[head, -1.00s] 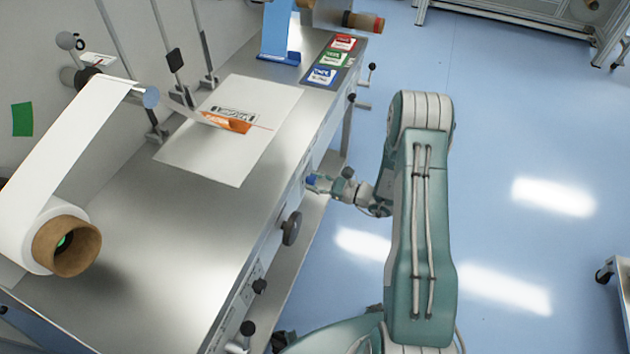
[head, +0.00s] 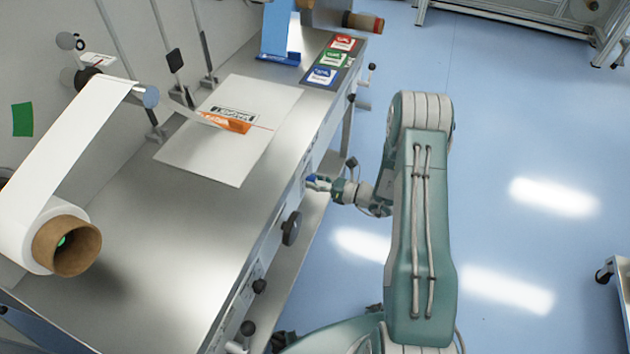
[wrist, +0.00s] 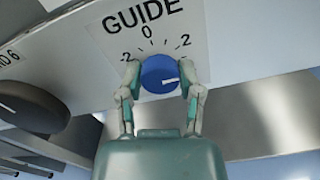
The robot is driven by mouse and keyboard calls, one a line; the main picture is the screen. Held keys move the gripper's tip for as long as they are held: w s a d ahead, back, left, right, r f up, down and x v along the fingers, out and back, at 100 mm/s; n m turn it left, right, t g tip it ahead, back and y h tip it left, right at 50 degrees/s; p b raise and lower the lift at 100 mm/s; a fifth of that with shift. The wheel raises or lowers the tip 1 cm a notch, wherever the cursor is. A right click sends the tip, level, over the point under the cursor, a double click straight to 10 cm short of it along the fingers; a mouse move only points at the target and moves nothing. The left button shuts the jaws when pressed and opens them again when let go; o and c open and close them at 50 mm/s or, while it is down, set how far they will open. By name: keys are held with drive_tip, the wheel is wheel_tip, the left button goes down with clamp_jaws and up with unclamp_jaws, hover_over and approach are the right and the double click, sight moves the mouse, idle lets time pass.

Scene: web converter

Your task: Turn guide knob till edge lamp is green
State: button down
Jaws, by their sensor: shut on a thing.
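The blue guide knob (wrist: 158,72) sits on a white panel under the printed word GUIDE, with a scale marked -2, 0 and 2. A short white mark on the knob lies in its right half and points roughly right, below the 2. My gripper (wrist: 162,82) has one finger on each side of the knob and is shut on it. In the head view my gripper (head: 318,183) is at the machine's front face, where a little blue shows. I cannot make out an edge lamp in either view.
A black handwheel (head: 291,228) sticks out of the front face nearby; a dark round knob (wrist: 32,104) is left in the wrist view. A white sheet with an orange print (head: 238,126) lies on the steel table (head: 160,255). Blue floor (head: 520,130) is open at right.

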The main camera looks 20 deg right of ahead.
drive_tip(key=shift+w+d+r, duration=0.1)
drive_tip(key=shift+w, duration=0.1)
drive_tip(key=shift+c, duration=1.3)
unclamp_jaws()
drive_tip(key=v, duration=1.2)
